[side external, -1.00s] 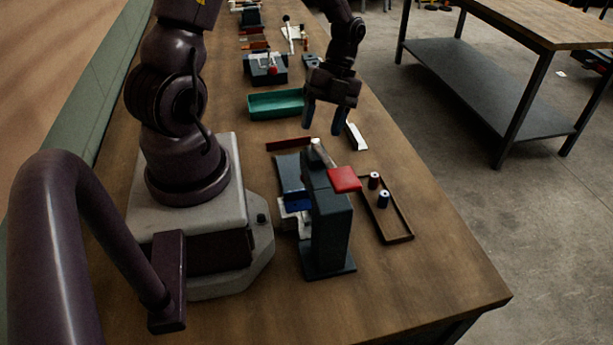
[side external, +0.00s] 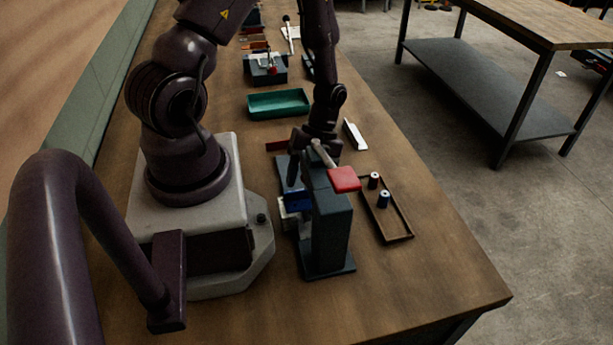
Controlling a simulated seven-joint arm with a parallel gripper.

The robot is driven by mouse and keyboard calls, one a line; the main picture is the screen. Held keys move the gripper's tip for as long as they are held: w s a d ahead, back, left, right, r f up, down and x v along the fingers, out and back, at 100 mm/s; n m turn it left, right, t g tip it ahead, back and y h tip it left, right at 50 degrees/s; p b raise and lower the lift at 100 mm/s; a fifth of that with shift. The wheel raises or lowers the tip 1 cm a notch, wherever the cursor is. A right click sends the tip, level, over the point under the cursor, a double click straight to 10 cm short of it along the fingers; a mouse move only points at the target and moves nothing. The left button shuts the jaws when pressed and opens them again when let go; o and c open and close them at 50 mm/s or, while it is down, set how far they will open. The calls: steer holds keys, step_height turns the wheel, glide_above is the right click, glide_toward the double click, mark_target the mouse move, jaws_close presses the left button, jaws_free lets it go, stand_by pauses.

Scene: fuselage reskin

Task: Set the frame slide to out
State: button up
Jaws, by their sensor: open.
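A dark teal upright stand (side external: 331,232) with a red block (side external: 344,179) and a pale rod on top stands near the table's front. Behind its left side is a low fixture with a blue block (side external: 299,199) and pale metal parts (side external: 289,212). I cannot tell for sure which part is the frame slide or how it is set. My gripper (side external: 297,178) is open, pointing down just above the blue block and behind the stand. One finger shows clearly; the other is partly hidden by the stand. I cannot tell whether it touches anything.
A brown tray (side external: 400,230) with two small cylinders (side external: 383,199) lies right of the stand. A green tray (side external: 278,104) and a white angled piece (side external: 354,134) lie farther back. The table's front right is clear.

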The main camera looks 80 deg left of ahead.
jaws_close()
steer(key=a, duration=1.2)
steer(key=shift+a, duration=0.35)
steer(key=shift+c, duration=0.9)
jaws_free()
steer(key=shift+o, duration=0.9)
steer(key=shift+r, duration=0.1)
steer(key=v, duration=1.2)
steer(key=shift+r, duration=0.4)
steer(key=shift+a, duration=0.1)
